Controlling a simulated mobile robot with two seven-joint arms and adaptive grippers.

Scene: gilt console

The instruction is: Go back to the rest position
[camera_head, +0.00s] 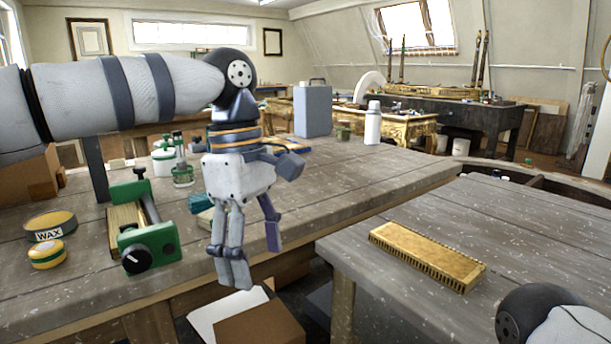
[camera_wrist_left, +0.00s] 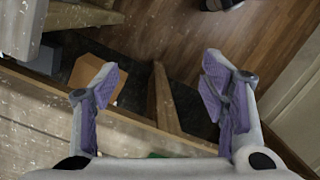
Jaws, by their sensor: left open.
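My left gripper (camera_head: 250,252) hangs with its fingers down in front of the near edge of the left workbench (camera_head: 370,180). In the left wrist view my left gripper (camera_wrist_left: 163,90) is open, with nothing between its two fingers. Below it are the bench edge, a cardboard box and the wooden floor (camera_wrist_left: 260,50). Part of my right arm (camera_head: 545,315) shows at the lower right corner of the head view. Its gripper is out of the picture.
A green clamp-like tool (camera_head: 150,250), wax tins (camera_head: 48,228), a grey case (camera_head: 313,110) and a white bottle (camera_head: 373,125) stand on the left bench. A gilt ribbed block (camera_head: 428,254) lies on the right bench. A cardboard box (camera_head: 262,322) sits below the gap.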

